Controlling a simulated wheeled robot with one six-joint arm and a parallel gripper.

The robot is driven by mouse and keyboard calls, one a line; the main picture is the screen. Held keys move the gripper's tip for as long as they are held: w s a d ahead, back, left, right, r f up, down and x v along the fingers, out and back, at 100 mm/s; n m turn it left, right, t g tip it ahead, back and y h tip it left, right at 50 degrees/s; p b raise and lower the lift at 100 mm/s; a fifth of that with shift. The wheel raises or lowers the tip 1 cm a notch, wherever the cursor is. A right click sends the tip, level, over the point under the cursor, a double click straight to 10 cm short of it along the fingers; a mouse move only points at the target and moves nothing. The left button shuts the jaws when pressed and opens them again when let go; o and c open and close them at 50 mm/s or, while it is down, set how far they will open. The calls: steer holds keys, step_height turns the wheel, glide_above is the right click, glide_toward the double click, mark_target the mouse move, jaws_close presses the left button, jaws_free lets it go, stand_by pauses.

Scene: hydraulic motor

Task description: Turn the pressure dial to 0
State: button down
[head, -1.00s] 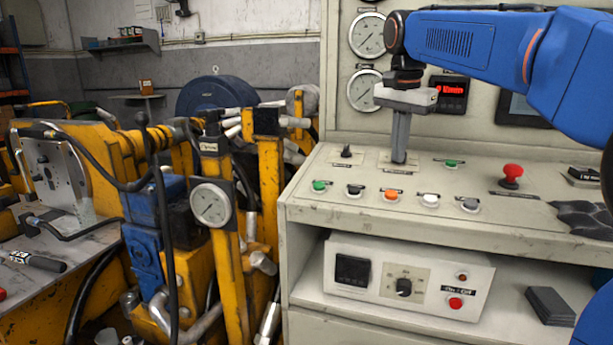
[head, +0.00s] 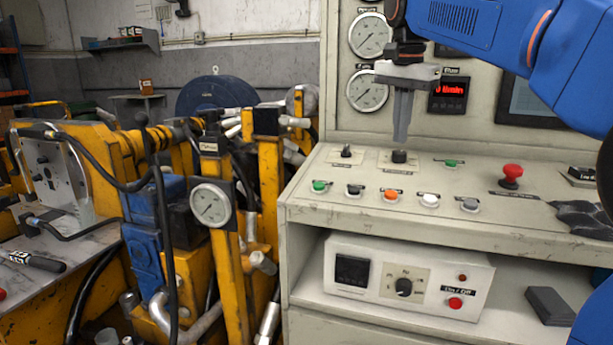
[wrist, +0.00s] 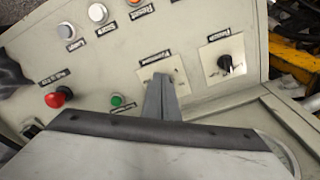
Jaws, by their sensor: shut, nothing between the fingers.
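A small black dial (head: 399,157) stands on a pale plate on the sloped console top; its label is too small to read surely. A second black dial (head: 346,151) with a pointed handle is to its left, and also shows in the wrist view (wrist: 225,63). My gripper (head: 400,142) points down with its grey fingers together and empty, just above the first dial and apparently clear of it. In the wrist view the fingers (wrist: 162,82) cover that dial, so its pointer setting is hidden.
Green, orange, white and grey buttons line the console front, with a red emergency knob (head: 512,175) at right. Two round gauges (head: 367,90) and a red-lit display (head: 448,94) are on the upright panel behind. A yellow machine (head: 226,260) stands left.

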mark_target(399, 156)
steer(key=shift+r, duration=0.45)
steer(key=shift+a, duration=0.1)
steer(key=shift+w+a+f, duration=0.2)
steer(key=shift+w+f, duration=0.35)
steer(key=shift+f, duration=0.4)
steer(key=shift+w+a+f, duration=0.15)
steer(key=shift+w+f, duration=0.45)
steer(key=shift+f, duration=0.35)
steer(key=shift+w+a+f, duration=0.2)
steer(key=shift+w+f, duration=0.35)
steer(key=shift+f, duration=0.4)
steer(key=shift+s+d, duration=0.55)
steer(key=shift+s, duration=0.15)
steer(key=shift+s+d, duration=0.25)
steer(key=shift+d, duration=0.1)
steer(key=shift+s, duration=0.1)
